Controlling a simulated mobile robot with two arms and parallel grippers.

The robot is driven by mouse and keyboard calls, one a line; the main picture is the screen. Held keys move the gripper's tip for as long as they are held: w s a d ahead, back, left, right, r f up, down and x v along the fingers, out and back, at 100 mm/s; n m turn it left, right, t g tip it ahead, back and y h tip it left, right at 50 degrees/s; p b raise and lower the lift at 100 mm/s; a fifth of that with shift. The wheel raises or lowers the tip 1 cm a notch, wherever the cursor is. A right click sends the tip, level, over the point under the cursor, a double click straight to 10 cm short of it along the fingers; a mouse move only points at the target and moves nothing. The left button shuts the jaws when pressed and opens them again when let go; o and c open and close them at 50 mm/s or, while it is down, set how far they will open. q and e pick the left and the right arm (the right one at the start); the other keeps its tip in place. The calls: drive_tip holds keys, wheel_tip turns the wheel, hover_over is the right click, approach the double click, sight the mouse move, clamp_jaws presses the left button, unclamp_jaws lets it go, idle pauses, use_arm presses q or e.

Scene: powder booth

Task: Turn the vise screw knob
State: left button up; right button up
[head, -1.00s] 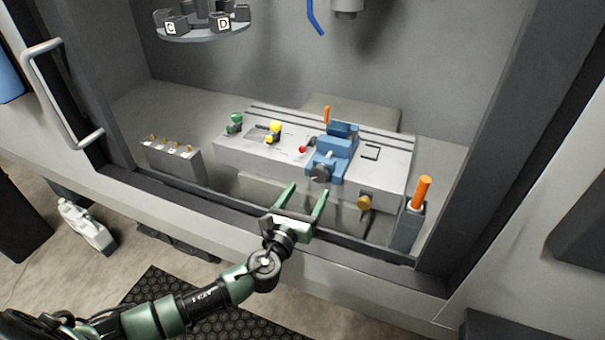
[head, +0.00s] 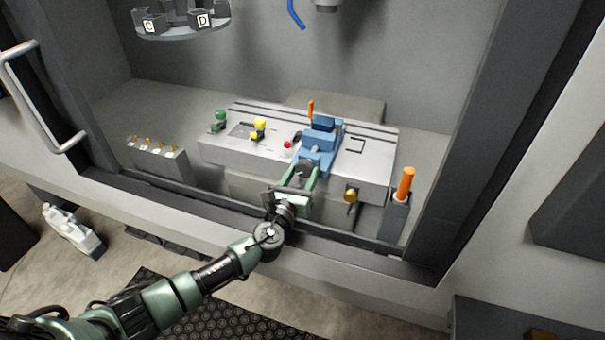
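The blue vise (head: 318,142) stands on the grey slotted table inside the booth. Its dark round screw knob (head: 304,171) faces the front and shows between the green fingers of my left gripper (head: 305,171). The fingers lie on either side of the knob, close against it, and hide part of its sides. The gripper reaches in over the booth's front sill. My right gripper is not in view.
The slotted table (head: 367,166) also carries a green-topped piece (head: 219,119), a yellow-topped piece (head: 259,126) and a red button (head: 287,145). A brass knob (head: 351,193) is right of my gripper. An orange handle (head: 406,183) stands further right.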

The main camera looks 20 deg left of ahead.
use_arm(q)
drive_tip(key=shift+f+n+b, duration=0.1)
drive_tip(key=shift+n+b, duration=0.8)
drive_tip(key=shift+n, duration=0.3)
drive_tip(key=n+b, duration=0.1)
drive_tip(key=n, duration=0.1)
drive_tip(key=shift+n, duration=0.4)
drive_tip(key=n+b, duration=0.2)
drive_tip(key=n, duration=0.1)
drive_tip(key=shift+n, duration=0.3)
drive_tip(key=n+b, duration=0.1)
drive_tip(key=n, duration=0.2)
drive_tip(key=shift+n, duration=0.3)
drive_tip(key=n, duration=0.2)
drive_tip(key=shift+r+n, duration=0.2)
drive_tip(key=shift+n, duration=0.2)
drive_tip(key=n, duration=0.3)
drive_tip(key=shift+n+b, duration=0.3)
drive_tip(key=shift+b, duration=0.1)
drive_tip(key=n, duration=0.3)
drive_tip(key=shift+r, duration=0.1)
drive_tip(key=shift+n+p, duration=0.3)
drive_tip(key=shift+n, duration=1.7)
